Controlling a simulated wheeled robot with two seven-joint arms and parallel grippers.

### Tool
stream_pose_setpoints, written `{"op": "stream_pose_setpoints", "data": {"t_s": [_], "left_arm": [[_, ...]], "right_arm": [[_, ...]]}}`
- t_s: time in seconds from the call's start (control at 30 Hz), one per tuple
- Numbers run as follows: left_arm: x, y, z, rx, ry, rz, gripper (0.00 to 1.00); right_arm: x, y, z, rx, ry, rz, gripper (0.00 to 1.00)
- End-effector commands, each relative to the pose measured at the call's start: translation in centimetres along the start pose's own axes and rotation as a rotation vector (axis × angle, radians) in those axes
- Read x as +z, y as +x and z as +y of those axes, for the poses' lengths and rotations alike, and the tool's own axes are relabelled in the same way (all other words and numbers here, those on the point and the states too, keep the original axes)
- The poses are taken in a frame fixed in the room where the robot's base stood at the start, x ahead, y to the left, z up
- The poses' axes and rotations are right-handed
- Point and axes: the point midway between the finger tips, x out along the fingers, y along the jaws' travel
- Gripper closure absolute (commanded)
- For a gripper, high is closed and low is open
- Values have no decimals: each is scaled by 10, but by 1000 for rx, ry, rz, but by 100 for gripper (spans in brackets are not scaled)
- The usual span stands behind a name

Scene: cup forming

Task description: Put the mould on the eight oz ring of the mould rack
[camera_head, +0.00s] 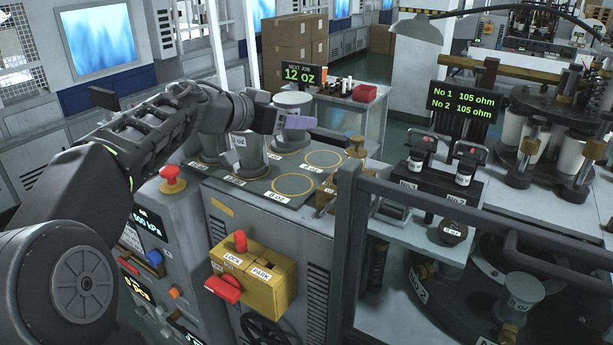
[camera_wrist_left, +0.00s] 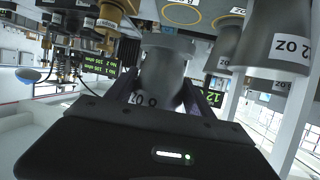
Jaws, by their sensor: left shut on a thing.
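The grey mould (camera_head: 293,101) is between the purple fingers of my left gripper (camera_head: 284,120), which is shut on it. It stands upright over the back of the dark mould rack (camera_head: 252,187). I cannot tell whether its base touches the rack. In the left wrist view the mould (camera_wrist_left: 163,75) shows upside down between the fingers (camera_wrist_left: 165,98), with a partly readable label. The eight oz ring (camera_head: 293,185) is a bare yellow ring at the rack's front right, with a label before it. My right gripper is not in view.
Other grey moulds stand on the rack's left side (camera_head: 249,152); one in the left wrist view reads 12 oz (camera_wrist_left: 281,42). Another bare yellow ring (camera_head: 324,158) lies behind the eight oz ring. A brass fitting (camera_head: 327,196) and a dark rail frame (camera_head: 345,235) stand to the right.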

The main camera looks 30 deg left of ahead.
Motion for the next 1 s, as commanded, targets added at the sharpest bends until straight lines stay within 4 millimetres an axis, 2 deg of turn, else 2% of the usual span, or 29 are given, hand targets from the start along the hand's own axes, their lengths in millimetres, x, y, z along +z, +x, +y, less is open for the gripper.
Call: {"op": "stream_pose_setpoints", "data": {"t_s": [0.3,0.7,1.0], "left_arm": [[2,1,0,1,0,2,100],[55,21,0,1,-1,2,100],[58,22,0,1,1,3,100]], "right_arm": [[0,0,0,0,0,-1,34],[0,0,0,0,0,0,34],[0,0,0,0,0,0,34]]}}
